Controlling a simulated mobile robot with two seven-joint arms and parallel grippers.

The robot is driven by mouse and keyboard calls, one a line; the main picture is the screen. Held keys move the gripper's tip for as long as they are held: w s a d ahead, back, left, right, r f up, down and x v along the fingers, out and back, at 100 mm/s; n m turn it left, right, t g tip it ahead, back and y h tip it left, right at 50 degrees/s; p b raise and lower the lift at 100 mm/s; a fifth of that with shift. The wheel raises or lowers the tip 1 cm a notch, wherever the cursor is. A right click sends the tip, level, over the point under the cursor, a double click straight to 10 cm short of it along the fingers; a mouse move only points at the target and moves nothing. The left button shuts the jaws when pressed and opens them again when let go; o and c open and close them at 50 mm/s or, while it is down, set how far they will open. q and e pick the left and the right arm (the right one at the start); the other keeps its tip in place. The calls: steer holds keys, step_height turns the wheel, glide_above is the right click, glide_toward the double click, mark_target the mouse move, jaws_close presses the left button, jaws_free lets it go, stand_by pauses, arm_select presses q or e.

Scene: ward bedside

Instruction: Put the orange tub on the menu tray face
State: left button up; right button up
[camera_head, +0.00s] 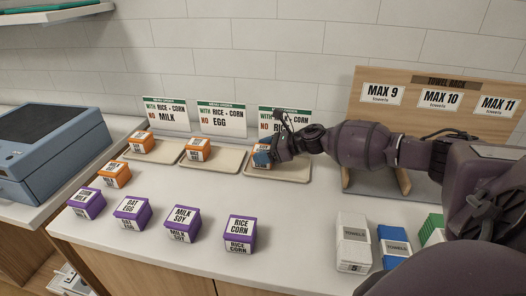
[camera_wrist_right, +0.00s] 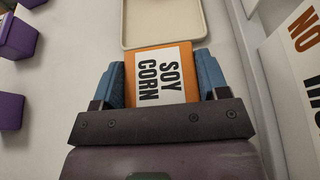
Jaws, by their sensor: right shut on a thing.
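My right gripper (camera_head: 266,158) is shut on an orange tub (camera_head: 260,161) at the right-hand menu tray (camera_head: 285,173). In the right wrist view the tub's label (camera_wrist_right: 158,76) reads "SOY CORN", and the blue fingers of the gripper (camera_wrist_right: 158,82) press on both sides of it. I cannot tell whether the tub touches the tray. Its card (camera_head: 272,122) is partly hidden by my wrist. The left tray (camera_head: 153,157) and the middle tray (camera_head: 226,161) each bear an orange tub, the left one (camera_head: 140,143) and the middle one (camera_head: 197,150). My left gripper is out of view.
Another orange tub (camera_head: 115,174) stands on the counter at left. Several purple tubs, one (camera_head: 240,233) among them, line the front. Towel packs (camera_head: 353,240) stand at front right, below a wooden towel rack (camera_head: 425,113). A blue-grey machine (camera_head: 55,150) is at left.

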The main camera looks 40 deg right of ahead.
steer(key=shift+f, duration=0.15)
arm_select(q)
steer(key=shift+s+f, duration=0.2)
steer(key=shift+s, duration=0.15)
arm_select(e)
steer(key=o, duration=1)
steer(key=shift+r, duration=0.2)
arm_select(q)
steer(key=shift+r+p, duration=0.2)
steer(key=shift+p, duration=0.15)
arm_select(e)
steer(key=v, duration=1.2)
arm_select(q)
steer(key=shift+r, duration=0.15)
